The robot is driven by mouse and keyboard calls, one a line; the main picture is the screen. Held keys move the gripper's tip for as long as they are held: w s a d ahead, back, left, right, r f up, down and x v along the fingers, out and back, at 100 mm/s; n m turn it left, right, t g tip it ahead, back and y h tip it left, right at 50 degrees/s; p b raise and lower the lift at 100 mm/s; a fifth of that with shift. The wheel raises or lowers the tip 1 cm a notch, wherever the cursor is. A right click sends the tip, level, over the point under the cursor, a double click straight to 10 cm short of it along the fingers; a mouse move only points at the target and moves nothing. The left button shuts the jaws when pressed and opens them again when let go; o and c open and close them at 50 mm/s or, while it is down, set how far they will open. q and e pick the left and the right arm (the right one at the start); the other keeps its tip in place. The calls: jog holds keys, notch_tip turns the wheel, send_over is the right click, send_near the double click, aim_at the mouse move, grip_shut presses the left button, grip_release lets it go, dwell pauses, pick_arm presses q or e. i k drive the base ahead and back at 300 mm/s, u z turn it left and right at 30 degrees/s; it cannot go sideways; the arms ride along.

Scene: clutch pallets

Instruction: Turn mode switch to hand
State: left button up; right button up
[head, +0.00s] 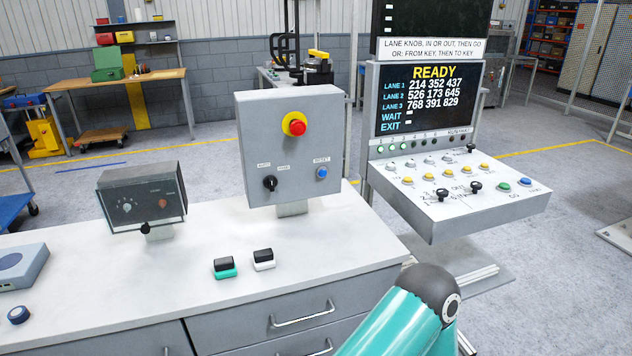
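The mode switch (270,183) is a small black rotary knob at the lower left of a grey control box (258,125). The box stands on the white worktop. The label AUTO (263,164) is above left of the knob, and a second label (284,167), probably HAND, is above right. The knob's pointer is too small to read with certainty. A red emergency button (297,127) on a yellow ring and a blue RESET button (322,172) are on the same face. Neither gripper shows; only a teal link of my arm enters at the bottom right.
A smaller dark box (140,197) with dials stands left on the worktop (75,265). A teal stamp-like block (224,268) and a white one (263,260) lie before the control box. A sloped button console (455,195) with a READY screen stands right.

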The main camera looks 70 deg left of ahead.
aim_at(270, 182)
jog(key=z, duration=0.6)
jog(key=i, duration=0.25)
jog(key=u, duration=2.05)
jog(key=i, duration=0.15)
jog(key=u, duration=2.2)
jog(key=i, duration=0.55)
jog(key=z, duration=0.25)
